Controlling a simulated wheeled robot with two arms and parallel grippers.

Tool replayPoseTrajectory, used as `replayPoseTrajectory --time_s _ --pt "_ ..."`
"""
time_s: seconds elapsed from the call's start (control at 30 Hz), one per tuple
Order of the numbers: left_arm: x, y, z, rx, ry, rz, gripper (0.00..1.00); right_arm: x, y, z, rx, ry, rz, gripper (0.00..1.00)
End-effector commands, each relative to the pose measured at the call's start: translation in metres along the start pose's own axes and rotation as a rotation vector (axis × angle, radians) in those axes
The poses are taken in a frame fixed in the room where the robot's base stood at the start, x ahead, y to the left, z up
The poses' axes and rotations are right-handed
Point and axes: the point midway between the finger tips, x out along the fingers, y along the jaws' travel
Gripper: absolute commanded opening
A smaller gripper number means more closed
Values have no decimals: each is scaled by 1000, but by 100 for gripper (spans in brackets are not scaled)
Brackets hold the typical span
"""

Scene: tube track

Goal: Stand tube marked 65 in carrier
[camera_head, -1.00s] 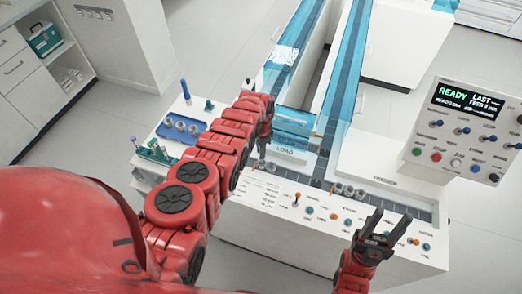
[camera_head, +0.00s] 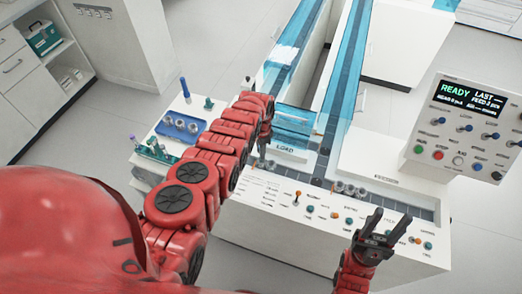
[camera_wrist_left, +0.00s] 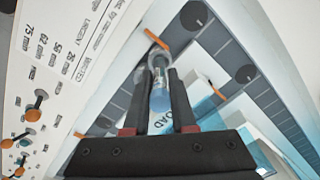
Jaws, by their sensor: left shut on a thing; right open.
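My left gripper (camera_head: 265,138) is over the white bench by the LOAD label, its fingers partly hidden by my arm. In the left wrist view, the left gripper (camera_wrist_left: 158,98) is shut on a clear tube (camera_wrist_left: 160,78) with a blue part. No mark on the tube can be read. Small grey round carriers (camera_head: 348,189) stand on the dark track at the front. More grey pieces (camera_head: 263,165) show just below the left gripper; I cannot tell whether the tube touches one. My right gripper (camera_head: 382,228) is open and empty near the front right controls.
A blue tray (camera_head: 181,126) with several grey round pieces and a green rack (camera_head: 155,150) with tubes stand at the left. Blue-covered tracks (camera_head: 345,65) run to the back. A control box (camera_head: 470,128) reading READY stands at the right. Switches line the bench front.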

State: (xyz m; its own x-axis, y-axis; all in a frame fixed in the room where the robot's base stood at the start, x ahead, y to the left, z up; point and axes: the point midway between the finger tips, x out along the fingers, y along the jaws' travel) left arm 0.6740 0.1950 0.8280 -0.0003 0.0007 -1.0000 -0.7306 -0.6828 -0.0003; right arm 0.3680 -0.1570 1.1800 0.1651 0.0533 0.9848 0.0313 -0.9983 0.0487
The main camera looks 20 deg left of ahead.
Motion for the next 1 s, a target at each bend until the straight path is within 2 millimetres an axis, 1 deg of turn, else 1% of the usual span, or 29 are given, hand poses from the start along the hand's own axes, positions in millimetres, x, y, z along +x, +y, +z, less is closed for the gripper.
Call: replayPoseTrajectory --time_s 0.3,0.6,0.63,0.77,0.8,1.0 --pt "9 0 0 0 0 0 0 -10 0 2 0 0 0 50" --pt "9 0 0 0 0 0 0 -10 0 2 0 0 0 50" --pt "9 0 0 0 0 0 28 -10 0 2 0 0 0 50" --pt "9 0 0 0 0 0 51 -10 0 2 0 0 0 50" --pt "9 0 0 0 0 0 58 -10 0 2 0 0 0 50" --pt "9 0 0 0 0 0 59 -10 0 2 0 0 0 50"
